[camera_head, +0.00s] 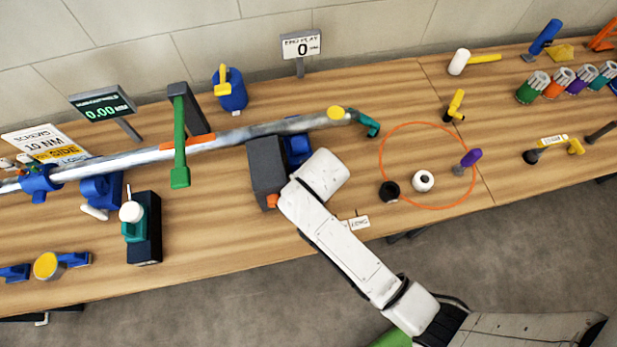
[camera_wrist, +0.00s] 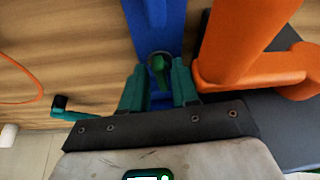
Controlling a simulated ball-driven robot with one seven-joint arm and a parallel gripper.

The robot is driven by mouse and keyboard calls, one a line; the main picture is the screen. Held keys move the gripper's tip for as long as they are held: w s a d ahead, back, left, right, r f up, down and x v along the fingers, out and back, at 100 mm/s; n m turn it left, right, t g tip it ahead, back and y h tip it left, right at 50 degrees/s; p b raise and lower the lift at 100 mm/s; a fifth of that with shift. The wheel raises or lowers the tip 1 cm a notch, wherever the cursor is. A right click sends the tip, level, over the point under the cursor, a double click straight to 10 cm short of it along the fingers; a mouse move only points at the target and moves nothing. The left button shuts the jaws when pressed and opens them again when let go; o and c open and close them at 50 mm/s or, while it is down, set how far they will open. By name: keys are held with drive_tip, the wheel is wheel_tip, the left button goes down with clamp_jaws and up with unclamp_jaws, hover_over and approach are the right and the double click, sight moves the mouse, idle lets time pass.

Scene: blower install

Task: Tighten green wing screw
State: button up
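The green wing screw (camera_wrist: 159,64) shows in the wrist view, set on a blue part (camera_wrist: 155,22) and seen nearly end-on. My gripper (camera_wrist: 160,72) has two teal fingers, one on each side of the screw, with visible gaps between them and it. The fingers look open, with nothing held. How deep the fingertips reach around the screw is hard to tell. In the head view, a blue part (camera_head: 297,150) shows beside the white end of my arm, under the long pipe. My fingers and the screw are hidden there.
A large orange piece (camera_wrist: 245,45) stands close to the right of my fingers. A dark grey block (camera_head: 264,165) stands by my arm's end. The grey pipe (camera_head: 255,130) runs above. An orange ring (camera_head: 381,150) marks table space at right, with small objects inside.

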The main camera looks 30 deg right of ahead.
drive_tip(key=shift+o, duration=0.6)
drive_tip(key=d+v, duration=0.1)
drive_tip(key=v, duration=0.9)
drive_tip(key=shift+s+a+r+b, duration=0.2)
drive_tip(key=shift+a+r+b, duration=0.2)
drive_tip(key=shift+a+b, duration=0.05)
